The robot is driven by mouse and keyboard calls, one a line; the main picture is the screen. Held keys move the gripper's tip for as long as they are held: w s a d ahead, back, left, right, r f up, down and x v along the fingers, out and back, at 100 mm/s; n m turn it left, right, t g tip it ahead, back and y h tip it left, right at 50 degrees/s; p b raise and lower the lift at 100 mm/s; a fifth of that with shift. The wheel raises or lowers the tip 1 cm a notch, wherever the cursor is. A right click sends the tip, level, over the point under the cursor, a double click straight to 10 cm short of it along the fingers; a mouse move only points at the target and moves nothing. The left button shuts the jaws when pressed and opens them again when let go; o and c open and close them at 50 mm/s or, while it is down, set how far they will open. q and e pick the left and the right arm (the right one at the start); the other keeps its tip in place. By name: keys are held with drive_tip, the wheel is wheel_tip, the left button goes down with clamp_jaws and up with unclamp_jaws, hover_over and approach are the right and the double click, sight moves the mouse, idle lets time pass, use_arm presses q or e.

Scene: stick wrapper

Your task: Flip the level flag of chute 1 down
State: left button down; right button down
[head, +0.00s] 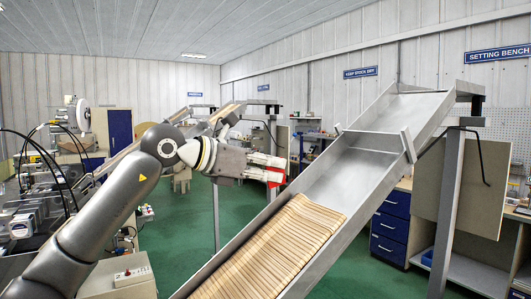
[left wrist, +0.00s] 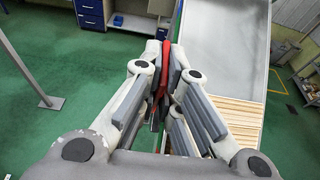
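The near steel chute (head: 368,170) slopes from the upper right down to the lower left. Wooden sticks (head: 272,250) lie across its lower part, and their edge shows in the left wrist view (left wrist: 232,111). The red flag (head: 275,179) is at the chute's left side wall. My left gripper (head: 280,168) is at the flag, its fingers pointing right. In the left wrist view the fingers come close together with the red flag (left wrist: 163,72) between their tips. They look shut on it, partly hiding it. My right gripper is in neither view.
A second chute (head: 225,112) stands farther back. A grey post (head: 447,210) supports the near chute at right. Blue drawers (head: 390,225) stand behind the chute. A machine with cables (head: 30,210) is at the left. Green floor is clear left of the chute.

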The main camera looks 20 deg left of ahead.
use_arm(q)
drive_tip(key=shift+w+d+r+g+y+p, duration=0.5)
drive_tip(key=shift+w+d+g+y+p, duration=0.15)
drive_tip(key=shift+p, duration=1.55)
drive_tip(key=shift+w+f+g+p, duration=0.15)
drive_tip(key=shift+w+g+p, duration=0.1)
drive_tip(key=shift+p, duration=0.2)
drive_tip(key=shift+f, duration=0.15)
drive_tip(key=c, duration=1.6)
unclamp_jaws()
drive_tip(key=shift+c, duration=0.2)
drive_tip(key=v, duration=1.1)
drive_tip(key=shift+s+r, duration=0.3)
drive_tip(key=shift+s, duration=0.05)
drive_tip(key=shift+a, duration=0.15)
